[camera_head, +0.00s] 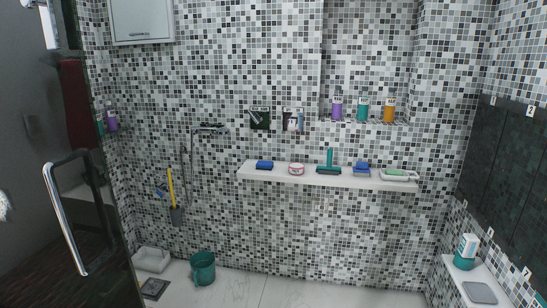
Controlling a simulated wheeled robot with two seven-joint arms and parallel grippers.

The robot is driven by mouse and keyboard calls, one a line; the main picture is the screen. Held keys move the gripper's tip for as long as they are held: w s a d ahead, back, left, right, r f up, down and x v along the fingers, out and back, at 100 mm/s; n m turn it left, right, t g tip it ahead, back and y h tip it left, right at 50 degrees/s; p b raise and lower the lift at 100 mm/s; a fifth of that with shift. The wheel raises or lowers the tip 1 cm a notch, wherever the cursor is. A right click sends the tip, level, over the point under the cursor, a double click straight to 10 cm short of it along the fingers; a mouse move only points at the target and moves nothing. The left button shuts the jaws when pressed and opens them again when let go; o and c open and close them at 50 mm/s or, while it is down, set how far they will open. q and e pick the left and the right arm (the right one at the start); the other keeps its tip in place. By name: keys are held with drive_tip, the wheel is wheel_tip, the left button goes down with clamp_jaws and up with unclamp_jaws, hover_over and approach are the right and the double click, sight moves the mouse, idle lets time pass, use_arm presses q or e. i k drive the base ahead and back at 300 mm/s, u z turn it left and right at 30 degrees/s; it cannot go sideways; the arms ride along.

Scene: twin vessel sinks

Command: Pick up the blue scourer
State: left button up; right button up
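Two small blue items lie on the white wall shelf (325,179). One blue block (264,163) with a darker underside is near the shelf's left end. The other blue item (361,166) is right of the middle and seems to sit on a small blue dish. Both are too small to tell which is the scourer. Neither of my grippers is in view.
Between them on the shelf are a red-and-white tin (297,169) and a teal squeegee (329,163); a soap dish (398,175) is at right. A glass door with a metal handle (65,220) stands at left. A teal bucket (203,268) is on the floor.

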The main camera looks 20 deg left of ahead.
sight(262, 165)
drive_tip(key=i, duration=2.2)
drive_tip(key=u, duration=2.25)
drive_tip(key=i, duration=1.4)
drive_tip(key=z, duration=1.55)
